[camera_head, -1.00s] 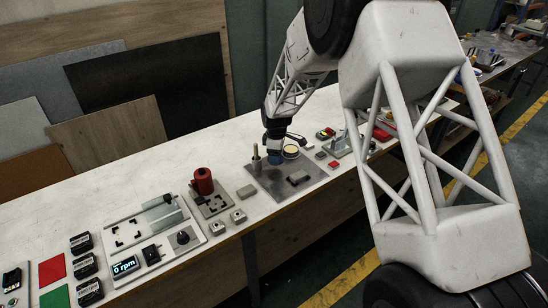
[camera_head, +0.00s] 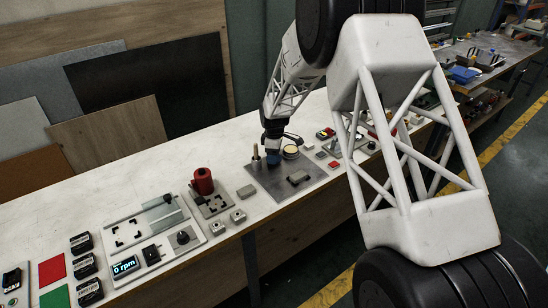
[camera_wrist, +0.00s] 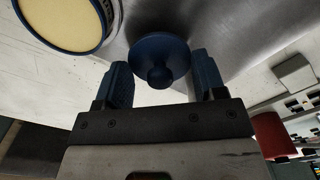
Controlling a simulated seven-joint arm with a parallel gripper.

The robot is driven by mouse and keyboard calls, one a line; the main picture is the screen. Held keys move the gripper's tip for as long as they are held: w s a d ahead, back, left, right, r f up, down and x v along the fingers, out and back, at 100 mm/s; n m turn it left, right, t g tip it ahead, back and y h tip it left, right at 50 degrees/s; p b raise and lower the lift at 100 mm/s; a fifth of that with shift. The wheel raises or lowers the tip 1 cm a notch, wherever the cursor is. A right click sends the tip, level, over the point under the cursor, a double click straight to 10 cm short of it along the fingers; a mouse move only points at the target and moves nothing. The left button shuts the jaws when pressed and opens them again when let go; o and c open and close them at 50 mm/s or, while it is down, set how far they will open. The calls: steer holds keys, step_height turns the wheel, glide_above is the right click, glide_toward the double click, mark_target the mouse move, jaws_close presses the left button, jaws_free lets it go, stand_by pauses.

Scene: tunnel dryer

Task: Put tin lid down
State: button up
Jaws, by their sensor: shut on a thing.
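The tin lid (camera_wrist: 160,58) is a round dark blue disc with a knob, between the two fingers of my gripper (camera_wrist: 162,82) in the wrist view. My gripper is shut on it by the disc's sides. In the head view my gripper (camera_head: 273,157) is low over the grey metal plate (camera_head: 268,182), left of the open tin (camera_head: 291,152). The tin has a blue rim and a cream inside, and it also shows at the upper left of the wrist view (camera_wrist: 65,18). I cannot tell whether the lid touches the plate.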

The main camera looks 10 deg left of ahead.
steer(key=shift+f, duration=0.8)
steer(key=shift+f, duration=0.1)
steer(key=o, duration=0.9)
step_height(320, 180, up, 12)
steer(key=shift+f, duration=0.1)
steer(key=shift+r, duration=0.25)
stand_by(0.5)
